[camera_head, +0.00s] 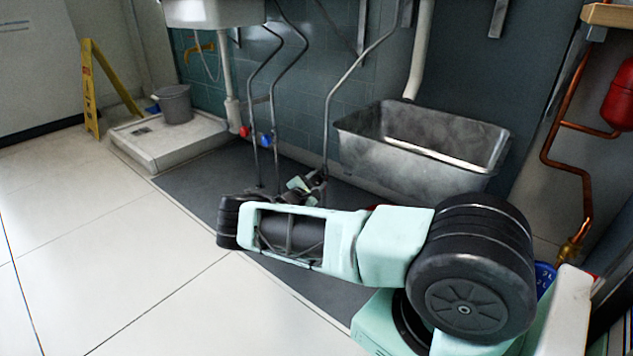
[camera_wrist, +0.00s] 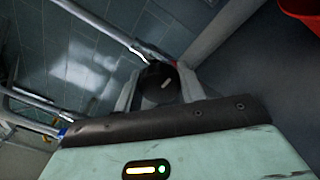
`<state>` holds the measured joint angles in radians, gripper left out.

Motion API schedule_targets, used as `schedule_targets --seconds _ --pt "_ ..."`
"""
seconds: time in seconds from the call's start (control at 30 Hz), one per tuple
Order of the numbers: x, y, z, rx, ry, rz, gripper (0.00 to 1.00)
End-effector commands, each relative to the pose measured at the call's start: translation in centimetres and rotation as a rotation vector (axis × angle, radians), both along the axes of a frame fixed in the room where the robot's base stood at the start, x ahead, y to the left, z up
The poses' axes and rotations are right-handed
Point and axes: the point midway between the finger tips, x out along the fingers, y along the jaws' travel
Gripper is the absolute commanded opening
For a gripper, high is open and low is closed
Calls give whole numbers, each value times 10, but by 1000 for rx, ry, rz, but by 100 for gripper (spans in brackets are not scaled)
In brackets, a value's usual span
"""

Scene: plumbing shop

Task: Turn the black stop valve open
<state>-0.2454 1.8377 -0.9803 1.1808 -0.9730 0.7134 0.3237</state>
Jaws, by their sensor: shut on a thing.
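The black stop valve (camera_wrist: 155,76) shows in the wrist view as a dark round knob with a short pale mark on its face. It sits at the end of a grey pipe (camera_wrist: 100,25). My gripper (camera_wrist: 160,88) is shut on this knob, with one pale finger on each side of it. In the head view my gripper (camera_head: 308,186) is low at the foot of the pipes, partly behind my arm. The valve cannot be made out clearly there.
A red handle (camera_head: 245,131) and a blue handle (camera_head: 266,140) are on the pipes left of my gripper. A metal basin (camera_head: 420,165) stands behind my arm. A grey bucket (camera_head: 175,103) and yellow sign (camera_head: 90,90) are far left. Pale floor at left is clear.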

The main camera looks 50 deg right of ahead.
Motion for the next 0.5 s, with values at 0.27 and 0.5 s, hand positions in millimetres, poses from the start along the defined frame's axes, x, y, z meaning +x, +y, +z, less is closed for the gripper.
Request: schedule_targets --seconds 0.27,0.5 --pt "0 0 1 -11 148 0 17" --pt "0 0 1 -26 364 0 17"
